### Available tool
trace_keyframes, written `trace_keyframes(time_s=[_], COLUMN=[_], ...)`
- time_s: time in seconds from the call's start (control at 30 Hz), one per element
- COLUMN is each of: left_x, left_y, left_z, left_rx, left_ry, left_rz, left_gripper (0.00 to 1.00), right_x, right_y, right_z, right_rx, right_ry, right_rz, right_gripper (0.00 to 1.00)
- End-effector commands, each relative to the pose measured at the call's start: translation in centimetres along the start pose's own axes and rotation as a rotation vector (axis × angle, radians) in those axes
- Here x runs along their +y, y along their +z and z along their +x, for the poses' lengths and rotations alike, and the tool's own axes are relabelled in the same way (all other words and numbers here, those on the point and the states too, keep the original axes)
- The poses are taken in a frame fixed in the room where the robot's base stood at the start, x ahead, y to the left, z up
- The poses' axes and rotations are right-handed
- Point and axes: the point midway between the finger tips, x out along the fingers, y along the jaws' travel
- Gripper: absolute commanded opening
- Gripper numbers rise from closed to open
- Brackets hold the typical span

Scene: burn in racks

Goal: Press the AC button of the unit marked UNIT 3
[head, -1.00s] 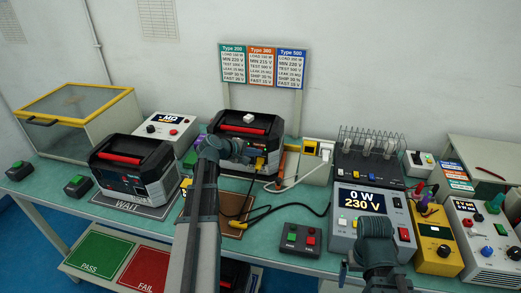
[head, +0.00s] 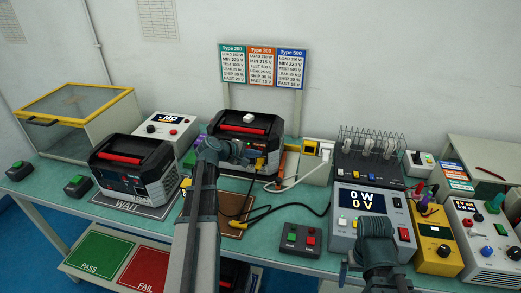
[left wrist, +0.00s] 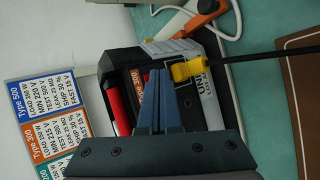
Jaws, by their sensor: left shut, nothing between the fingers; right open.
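A black unit (head: 262,125) with a red handle bar stands at the back centre, behind my left gripper. In the left wrist view its front panel (left wrist: 137,82) reads "Type 300". A white label there begins "UNI"; its number is hidden or too small to read. A yellow plug (left wrist: 188,70) on a black cable is at the panel. My left gripper (head: 246,154) is shut and empty, its fingertips (left wrist: 160,74) in front of the panel. I cannot tell whether they touch it. The AC button is not clearly visible. My right gripper (head: 376,275) is open over the front right, its fingertips unclear.
A second black unit (head: 130,165) sits on the WAIT mat at left. A meter (head: 361,201) reads 0 W, 0 V. A green and red button box (head: 301,239) is at the front edge. Cables (head: 262,209) cross the bench between my arms.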

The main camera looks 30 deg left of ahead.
Motion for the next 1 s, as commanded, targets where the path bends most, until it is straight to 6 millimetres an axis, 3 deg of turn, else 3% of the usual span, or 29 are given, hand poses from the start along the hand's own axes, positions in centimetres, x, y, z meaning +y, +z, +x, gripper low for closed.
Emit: trace_keyframes(time_s=[0.37,1.0], left_x=[-0.2,-3.0], left_y=[0.2,3.0], left_z=[-0.3,-4.2], left_rx=[0.0,0.001], left_ry=[0.0,0.0], left_rz=[0.0,0.0], left_gripper=[0.0,0.0], right_x=[0.0,0.0], right_y=[0.0,0.0], right_z=[0.0,0.0], right_rx=[0.0,0.0], right_ry=[0.0,0.0], right_rz=[0.0,0.0], right_gripper=[1.0,1.0])
